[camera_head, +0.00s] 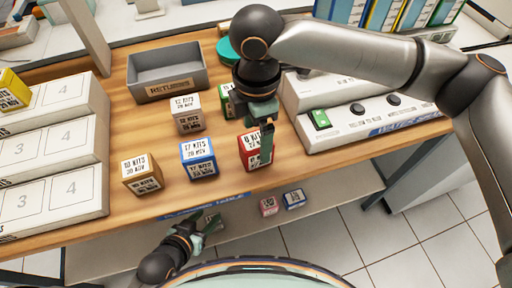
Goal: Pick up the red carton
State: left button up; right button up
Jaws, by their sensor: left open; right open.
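The red carton (250,152) stands on the wooden table, with a white top printed with black text. My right gripper (266,158) comes down from above at its right side, and its fingers hide part of the carton. The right gripper is open; I cannot tell whether a finger touches the carton. My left gripper (205,238) is open and empty, low in front of the table's front edge, apart from the cartons.
A blue carton (199,160), a brown carton (142,175) and a grey-brown carton (187,115) stand left of the red one. A green carton (227,100) is behind it. A grey returns bin (140,70) is at the back. A white stepped unit (345,128) stands close on the right.

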jog(key=shift+f+b, duration=0.6)
jog(key=shift+f, duration=2.5)
jog(key=c, duration=1.4)
grip_shut()
jog(key=shift+r, duration=0.2)
